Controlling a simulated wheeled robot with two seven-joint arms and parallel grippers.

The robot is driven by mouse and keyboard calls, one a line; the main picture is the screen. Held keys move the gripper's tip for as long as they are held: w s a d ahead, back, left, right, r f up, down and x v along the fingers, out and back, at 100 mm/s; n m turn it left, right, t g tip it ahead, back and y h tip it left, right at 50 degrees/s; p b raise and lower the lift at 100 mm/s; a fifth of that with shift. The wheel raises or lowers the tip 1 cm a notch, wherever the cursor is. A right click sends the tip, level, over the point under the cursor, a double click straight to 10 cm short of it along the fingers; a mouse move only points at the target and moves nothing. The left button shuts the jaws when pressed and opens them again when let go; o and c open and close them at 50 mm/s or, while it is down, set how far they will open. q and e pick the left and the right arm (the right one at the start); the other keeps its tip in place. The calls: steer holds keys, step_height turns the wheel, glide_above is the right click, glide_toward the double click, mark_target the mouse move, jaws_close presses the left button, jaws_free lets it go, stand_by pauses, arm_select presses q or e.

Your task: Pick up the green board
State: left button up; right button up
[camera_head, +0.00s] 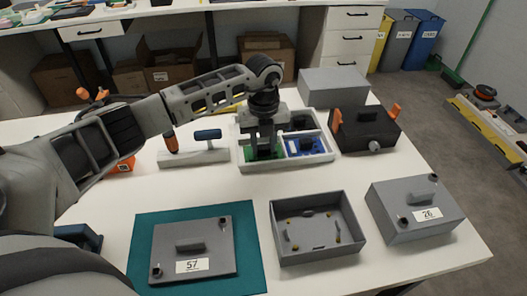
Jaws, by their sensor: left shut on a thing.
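The green board (250,154) lies in the left compartment of a white divided tray (285,164) near the middle of the table. My left gripper (266,152) points down into that compartment and is shut on the green board. The gripper hides part of the board. A blue board (304,147) sits in the compartment to the right. My right gripper is not in view.
In front lie a grey lid marked 57 (192,246) on a teal mat (254,268), an open grey box (276,240) and a closed box marked 26 (412,218). A dark device with orange handles (364,130) stands right of the tray. A grey block (333,86) stands behind.

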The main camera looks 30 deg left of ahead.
mark_target(263, 147)
arm_select(q)
steer(key=shift+r, duration=0.6)
step_height(263, 147, up, 2)
steer(key=shift+s+r, duration=0.1)
steer(key=shift+r, duration=0.15)
steer(key=s+d+r, duration=0.2)
steer(key=s+r, duration=0.2)
steer(key=s, duration=0.2)
steer(key=s+d+r+b, duration=0.1)
steer(key=s+d+r, duration=0.1)
steer(key=s+r, duration=0.3)
steer(key=shift+s+d+r, duration=0.2)
steer(key=shift+s+d, duration=0.1)
steer(key=shift+s, duration=0.7)
